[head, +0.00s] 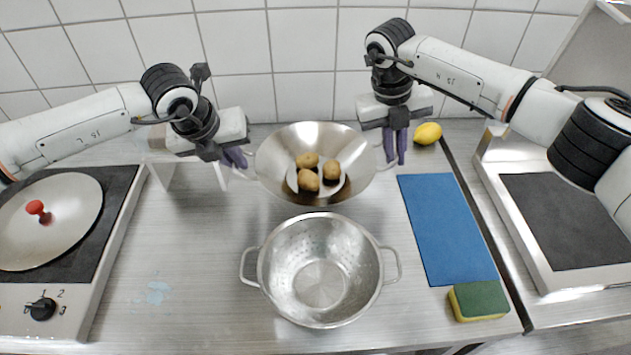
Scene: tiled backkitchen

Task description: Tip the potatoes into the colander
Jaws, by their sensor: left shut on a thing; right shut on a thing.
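A wide metal pan (274,172) with two side handles is in the middle of the head view. Several brown potatoes (308,182) lie together in its bottom. My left gripper (238,158) is shut on the pan's left handle. My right gripper (393,150) is shut on its right handle. The pan looks held up just behind the colander, and its near edge meets the colander's far rim in the picture; I cannot tell whether they touch. The metal colander (320,283) stands upright and empty on the counter, with a loop handle on each side.
A blue mat (447,228) lies right of the colander, with a green and yellow sponge (478,300) at its near end. A lemon (427,133) lies at the back right. A hob with a lid (50,222) is at the left. The counter (190,240) left of the colander is clear except for a bluish wet patch (152,291).

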